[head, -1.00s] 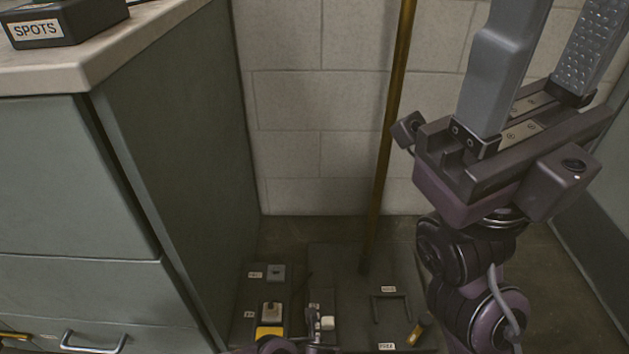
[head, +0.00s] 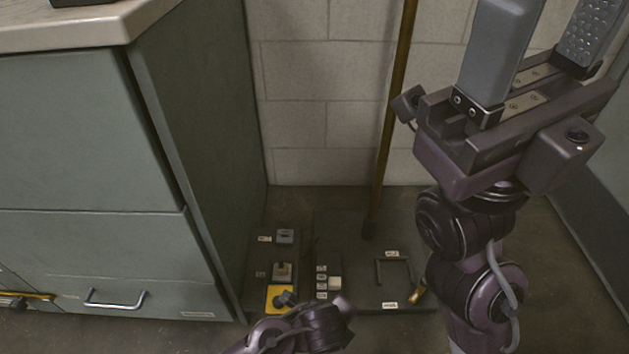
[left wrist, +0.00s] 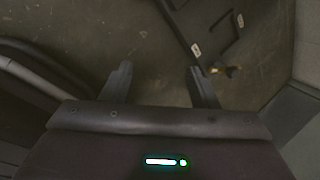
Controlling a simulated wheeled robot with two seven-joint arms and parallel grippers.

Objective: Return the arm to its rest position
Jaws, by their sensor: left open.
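My right gripper (head: 540,50) stands large at the upper right of the head view, fingers up and parted, with nothing between them; its fingertips run past the top edge. My left arm (head: 300,332) shows at the bottom middle of the head view; its fingers cannot be made out there. In the left wrist view my left gripper (left wrist: 160,70) is open and empty above the bare floor. A tall brass-coloured pole (head: 393,110) stands near the wall, its foot on a dark floor board (head: 350,235).
A green-grey cabinet (head: 90,150) with a pale top fills the left. A narrower board carries a yellow square (head: 277,297) and small switch-like parts. A small amber-ended item (head: 418,294) lies by the board's right edge. It also shows in the left wrist view (left wrist: 232,71).

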